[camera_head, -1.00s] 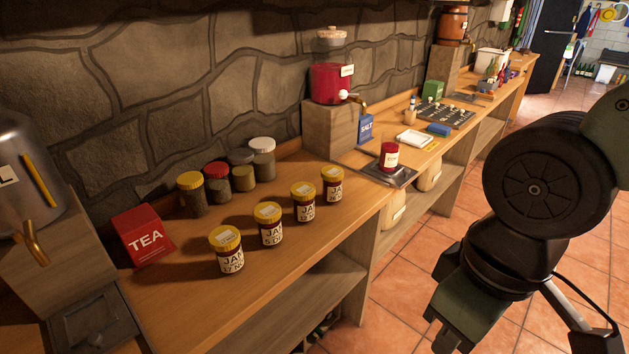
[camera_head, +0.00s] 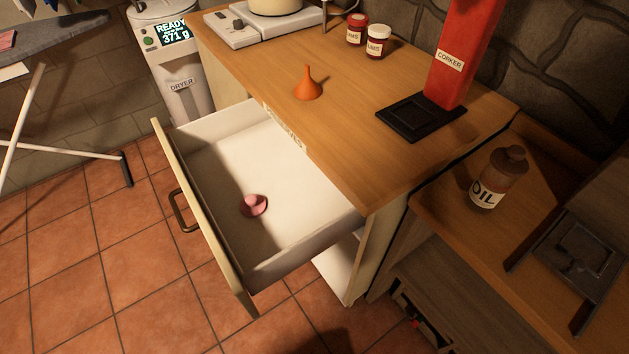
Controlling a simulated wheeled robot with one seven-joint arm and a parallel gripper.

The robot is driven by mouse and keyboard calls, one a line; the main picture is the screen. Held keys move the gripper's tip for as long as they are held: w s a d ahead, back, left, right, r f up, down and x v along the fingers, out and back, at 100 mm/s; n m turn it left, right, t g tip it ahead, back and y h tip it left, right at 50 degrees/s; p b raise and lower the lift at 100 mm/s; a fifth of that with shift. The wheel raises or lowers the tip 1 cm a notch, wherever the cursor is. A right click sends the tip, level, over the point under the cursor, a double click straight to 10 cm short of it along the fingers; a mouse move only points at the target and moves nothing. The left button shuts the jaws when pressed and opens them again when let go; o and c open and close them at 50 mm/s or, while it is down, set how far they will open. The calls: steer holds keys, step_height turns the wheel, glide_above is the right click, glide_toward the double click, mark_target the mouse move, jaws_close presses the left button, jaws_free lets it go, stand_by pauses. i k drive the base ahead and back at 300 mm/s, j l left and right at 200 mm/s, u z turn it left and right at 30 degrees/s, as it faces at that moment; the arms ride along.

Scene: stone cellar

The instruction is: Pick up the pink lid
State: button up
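The pink lid (camera_head: 254,205) lies on the white floor of an open drawer (camera_head: 300,190), near the drawer's front panel. It is small and round with a raised knob-like part in its middle. Nothing covers it. The drawer is pulled out from under a wooden counter and holds nothing else that I can see. My gripper and arm are not in the current view.
On the counter (camera_head: 345,125) stand an orange funnel (camera_head: 308,86), two small jars (camera_head: 376,42), a white hob with a pot and a red corker (camera_head: 465,50). An oil bottle (camera_head: 498,178) stands at right. A dryer (camera_head: 178,60) and ironing board (camera_head: 50,42) are behind.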

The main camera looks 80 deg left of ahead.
mark_target(253, 206)
steer(key=u, duration=2.8)
steer(key=z, duration=3.6)
steer(key=k+j, duration=0.15)
steer(key=k, duration=0.15)
steer(key=k+j, duration=0.15)
steer(key=k, duration=0.15)
steer(key=k+j+u, duration=0.1)
steer(key=u, duration=0.3)
steer(key=k+j+u, duration=0.15)
steer(key=u, duration=0.3)
steer(key=k+j+u, duration=0.1)
steer(key=u, duration=1.4)
